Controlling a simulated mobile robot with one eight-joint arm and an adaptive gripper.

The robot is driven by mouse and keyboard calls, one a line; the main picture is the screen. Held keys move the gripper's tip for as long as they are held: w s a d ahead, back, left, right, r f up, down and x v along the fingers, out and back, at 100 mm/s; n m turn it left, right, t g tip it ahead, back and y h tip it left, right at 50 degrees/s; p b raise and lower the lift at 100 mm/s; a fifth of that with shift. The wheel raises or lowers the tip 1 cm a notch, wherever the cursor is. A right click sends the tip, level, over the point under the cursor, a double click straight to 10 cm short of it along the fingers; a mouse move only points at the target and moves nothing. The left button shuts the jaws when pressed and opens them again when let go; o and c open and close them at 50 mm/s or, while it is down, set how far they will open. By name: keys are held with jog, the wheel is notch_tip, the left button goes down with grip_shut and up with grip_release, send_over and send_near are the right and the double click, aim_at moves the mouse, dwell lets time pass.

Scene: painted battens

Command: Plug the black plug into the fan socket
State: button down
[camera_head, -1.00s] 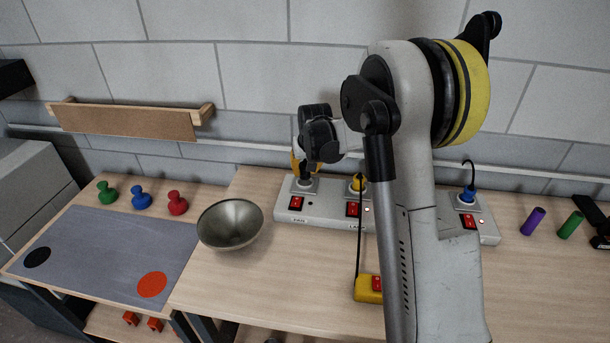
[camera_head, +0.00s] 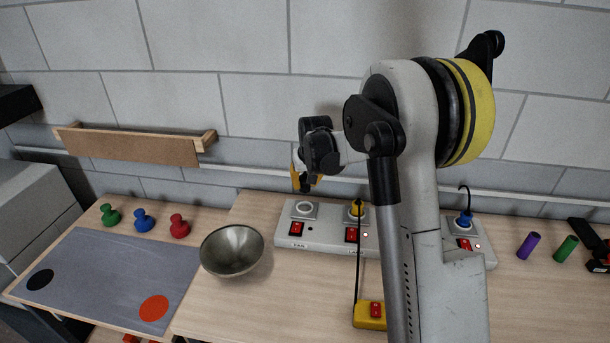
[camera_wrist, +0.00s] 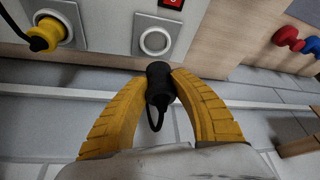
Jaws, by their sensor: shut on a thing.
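My gripper (camera_wrist: 160,90) is shut on the black plug (camera_wrist: 159,76), with one yellow finger on each side of it in the wrist view. A short black cord curls from the plug. In the head view my gripper (camera_head: 304,183) is raised above the fan socket (camera_head: 304,208), and the plug is hardly visible there. The fan socket is an empty round hole at the left end of the grey power strip (camera_head: 325,238). It also shows in the wrist view (camera_wrist: 155,41), apart from the plug.
A yellow plug (camera_head: 357,208) sits in the middle socket and a blue plug (camera_head: 464,220) in the right one. A metal bowl (camera_head: 233,250) stands left of the strip. A yellow switch box (camera_head: 369,315) lies in front. My arm hides part of the strip.

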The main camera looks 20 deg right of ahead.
aim_at(304, 207)
jog(key=shift+f+p, duration=0.4)
jog(key=shift+f, duration=0.25)
jog(key=shift+f, duration=0.1)
jog(key=shift+f+b, duration=1.85)
jog(key=shift+f, duration=0.95)
jog(key=shift+b, duration=0.35)
jog(key=shift+f+b, duration=0.5)
jog(key=shift+f, duration=0.05)
jog(key=c, duration=1.1)
grip_release()
jog(key=shift+o, duration=0.2)
